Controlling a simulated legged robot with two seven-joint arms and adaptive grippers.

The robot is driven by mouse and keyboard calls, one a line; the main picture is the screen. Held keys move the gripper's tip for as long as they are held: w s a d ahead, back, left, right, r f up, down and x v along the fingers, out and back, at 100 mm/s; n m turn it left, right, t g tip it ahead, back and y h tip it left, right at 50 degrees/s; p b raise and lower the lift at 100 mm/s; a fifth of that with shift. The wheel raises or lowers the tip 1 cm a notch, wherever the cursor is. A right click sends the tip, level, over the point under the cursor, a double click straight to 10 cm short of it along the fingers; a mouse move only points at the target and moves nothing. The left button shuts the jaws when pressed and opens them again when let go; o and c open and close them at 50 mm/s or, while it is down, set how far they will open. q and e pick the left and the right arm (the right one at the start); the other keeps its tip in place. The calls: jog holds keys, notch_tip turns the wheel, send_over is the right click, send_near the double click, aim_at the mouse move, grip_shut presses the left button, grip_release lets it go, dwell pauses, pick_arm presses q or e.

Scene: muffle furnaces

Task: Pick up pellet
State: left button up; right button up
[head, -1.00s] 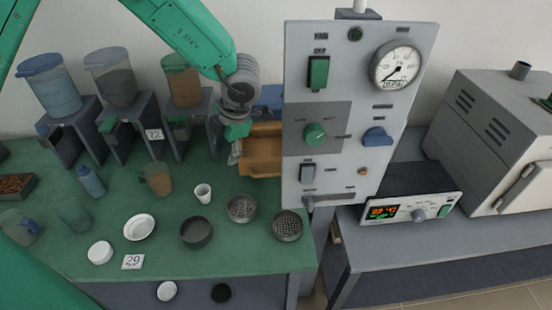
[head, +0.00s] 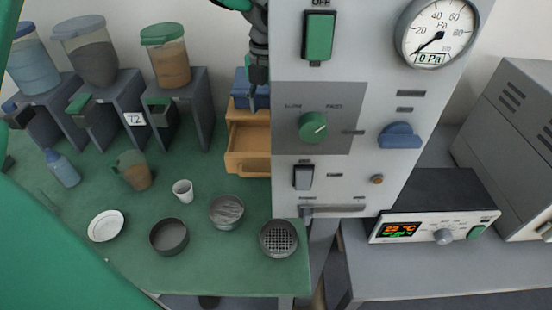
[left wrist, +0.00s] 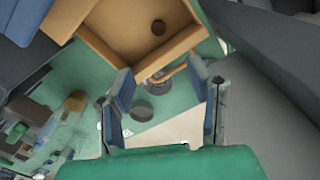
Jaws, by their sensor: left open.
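The drawer also shows in the head view (head: 240,161), left of the tall grey panel; I cannot make out the pellet there. My left gripper (left wrist: 160,72) is open and empty, with its blue-padded fingers apart and pointing toward the drawer. In the head view the left gripper (head: 258,74) is above the drawer unit, beside the panel's left edge, partly cut by the frame. My right gripper is not in view.
The grey control panel (head: 350,170) stands close to the right of the drawer. A blue box (head: 248,92) sits on the drawer unit. Dispensers (head: 166,58) stand to the left.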

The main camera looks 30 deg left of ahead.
pick_arm(q)
jog(key=f, duration=0.9)
jog(key=shift+w+b, duration=0.3)
jog(key=shift+w, duration=0.1)
jog(key=shift+w+f, duration=0.1)
jog(key=shift+f, duration=0.2)
jog(key=shift+a+f, duration=0.15)
jog(key=shift+f, duration=2.55)
jog(key=c, duration=0.8)
